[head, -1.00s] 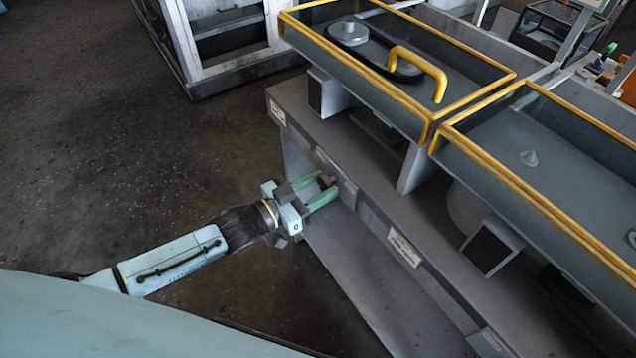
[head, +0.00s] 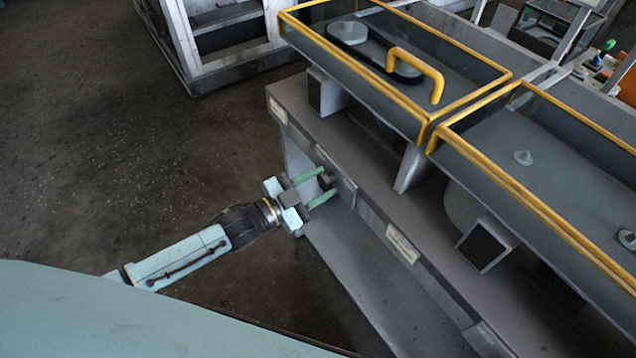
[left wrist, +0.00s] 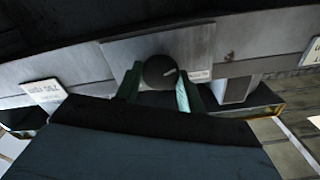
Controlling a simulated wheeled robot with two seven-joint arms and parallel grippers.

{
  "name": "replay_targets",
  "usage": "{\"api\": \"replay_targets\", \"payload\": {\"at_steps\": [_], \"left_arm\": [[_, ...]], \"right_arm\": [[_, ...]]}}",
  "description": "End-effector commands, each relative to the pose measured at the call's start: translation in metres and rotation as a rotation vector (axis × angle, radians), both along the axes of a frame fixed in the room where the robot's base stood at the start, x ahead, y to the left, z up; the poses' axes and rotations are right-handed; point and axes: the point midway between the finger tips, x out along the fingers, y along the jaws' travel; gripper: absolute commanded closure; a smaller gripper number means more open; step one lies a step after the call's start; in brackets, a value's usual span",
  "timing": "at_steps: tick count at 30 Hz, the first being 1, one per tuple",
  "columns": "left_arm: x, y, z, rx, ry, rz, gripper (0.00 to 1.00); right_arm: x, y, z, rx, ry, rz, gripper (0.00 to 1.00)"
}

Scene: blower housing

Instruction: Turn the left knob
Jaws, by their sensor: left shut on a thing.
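The left knob (head: 326,181) is a dark round knob on the front face of the grey housing bench (head: 375,165). The fingers also show on either side of the knob in the left wrist view (left wrist: 160,84). My right gripper is not in view.
Yellow-edged trays (head: 470,105) stand above the bench, with a yellow handle (head: 425,70) in the far one. A pale label plate (head: 402,243) sits on the front face, right of the knob. A grey cabinet (head: 225,40) stands at the back. The dark floor (head: 120,130) at left is clear.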

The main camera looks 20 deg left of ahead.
Motion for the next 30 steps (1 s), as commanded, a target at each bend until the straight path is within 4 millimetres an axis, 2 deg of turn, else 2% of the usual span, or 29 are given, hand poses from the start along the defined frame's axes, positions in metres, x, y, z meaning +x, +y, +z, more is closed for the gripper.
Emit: {"api": "replay_targets", "payload": {"at_steps": [7, 8, 12, 23, 26, 30], "left_arm": [[0.0, 0.0, -0.001, 0.0, 0.001, 0.0, 0.84], [0.0, 0.0, -0.001, 0.0, 0.001, 0.0, 0.59], [0.0, 0.0, -0.001, -0.001, 0.002, 0.0, 0.41], [-0.004, 0.003, -0.001, 0.0, 0.003, 0.0, 0.4], [-0.013, 0.01, -0.001, 0.0, 0.003, 0.001, 0.4], [-0.036, 0.028, -0.001, 0.002, 0.006, 0.001, 0.4]], "right_arm": [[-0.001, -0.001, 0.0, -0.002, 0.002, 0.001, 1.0], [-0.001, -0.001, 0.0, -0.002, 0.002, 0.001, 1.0], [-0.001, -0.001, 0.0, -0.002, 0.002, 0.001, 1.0], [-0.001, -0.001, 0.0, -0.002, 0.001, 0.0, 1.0], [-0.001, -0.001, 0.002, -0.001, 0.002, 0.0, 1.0], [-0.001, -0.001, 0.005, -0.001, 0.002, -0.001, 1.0]]}}
